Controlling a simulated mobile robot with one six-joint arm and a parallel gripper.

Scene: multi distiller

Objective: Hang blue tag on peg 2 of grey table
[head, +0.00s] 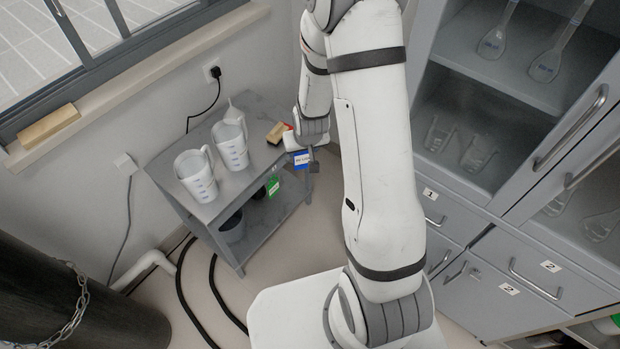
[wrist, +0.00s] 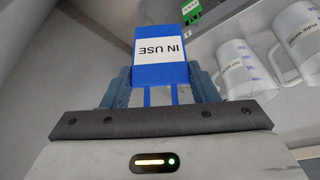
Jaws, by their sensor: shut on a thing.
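My gripper (wrist: 161,86) is shut on the blue tag (wrist: 160,46), which has a white "IN USE" label that reads upside down in the wrist view. In the head view the blue tag (head: 301,159) is in front of the grey table's (head: 217,208) right end. I cannot tell whether it touches the table. A green tag (head: 272,186) hangs at the table's front edge, left of the blue one. It also shows at the top of the wrist view (wrist: 191,10). I cannot make out the pegs or their numbers.
Two white jugs (head: 196,175) (head: 232,145) and a wooden block with red (head: 278,132) stand on the table top. A grey container (head: 232,227) is on the lower shelf. A grey cabinet (head: 470,215) stands at the right. Black hoses (head: 214,288) lie on the floor.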

